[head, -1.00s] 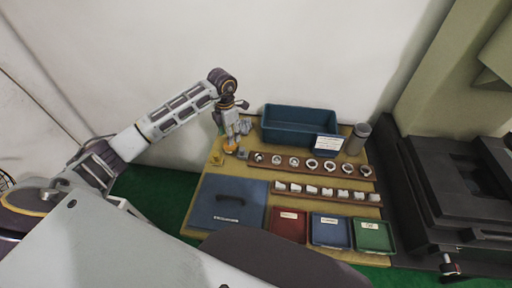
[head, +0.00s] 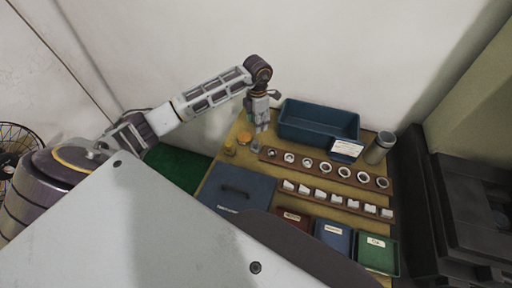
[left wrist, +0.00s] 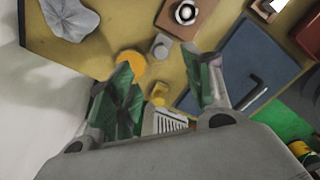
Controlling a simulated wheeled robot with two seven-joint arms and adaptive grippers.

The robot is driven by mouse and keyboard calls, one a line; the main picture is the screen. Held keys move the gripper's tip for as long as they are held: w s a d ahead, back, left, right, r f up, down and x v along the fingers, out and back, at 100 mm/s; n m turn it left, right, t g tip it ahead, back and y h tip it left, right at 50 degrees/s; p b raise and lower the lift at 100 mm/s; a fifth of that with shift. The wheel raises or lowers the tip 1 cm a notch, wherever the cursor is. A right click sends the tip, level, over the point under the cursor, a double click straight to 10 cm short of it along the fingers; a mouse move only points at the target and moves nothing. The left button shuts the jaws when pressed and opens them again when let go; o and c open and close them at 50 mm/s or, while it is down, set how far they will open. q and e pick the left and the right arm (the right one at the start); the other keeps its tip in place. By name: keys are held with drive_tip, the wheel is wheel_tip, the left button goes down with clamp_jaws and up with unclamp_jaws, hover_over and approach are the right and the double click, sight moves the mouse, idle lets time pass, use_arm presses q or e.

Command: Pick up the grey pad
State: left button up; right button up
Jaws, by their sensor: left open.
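A crumpled light grey pad (left wrist: 68,18) lies on the yellow-brown board at the upper left of the left wrist view. In the head view I cannot pick it out; my gripper and arm cover that area. My left gripper (head: 262,127) hangs fingers down over the back left of the board, in front of the blue bin. In the left wrist view its two green-lined fingers (left wrist: 167,78) are spread wide with nothing held between them. The pad lies outside them, beyond the left finger. My right gripper is not in view.
Near the gripper stand an orange round item (head: 243,138), a small grey cylinder (left wrist: 161,46) and a small yellow item (head: 229,148). A blue bin (head: 318,128), ring racks (head: 325,168), a blue case (head: 238,188), small trays (head: 376,254) and a grey canister (head: 379,148) fill the board.

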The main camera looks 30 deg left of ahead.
sight(255, 142)
use_arm(q)
wheel_tip(255, 142, down, 8)
drive_tip(key=shift+s+r, duration=0.1)
drive_tip(key=shift+r, duration=0.1)
drive_tip(key=shift+f, duration=0.15)
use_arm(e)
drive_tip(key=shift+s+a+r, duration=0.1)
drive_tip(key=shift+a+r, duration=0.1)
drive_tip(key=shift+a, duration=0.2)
use_arm(q)
drive_tip(key=shift+f, duration=0.1)
drive_tip(key=shift+s+a+f+p, duration=0.1)
drive_tip(key=shift+f+p, duration=0.15)
drive_tip(key=shift+f, duration=0.25)
drive_tip(key=shift+s+a+f+p, duration=0.1)
drive_tip(key=shift+f+p, duration=0.1)
drive_tip(key=shift+f, duration=1.85)
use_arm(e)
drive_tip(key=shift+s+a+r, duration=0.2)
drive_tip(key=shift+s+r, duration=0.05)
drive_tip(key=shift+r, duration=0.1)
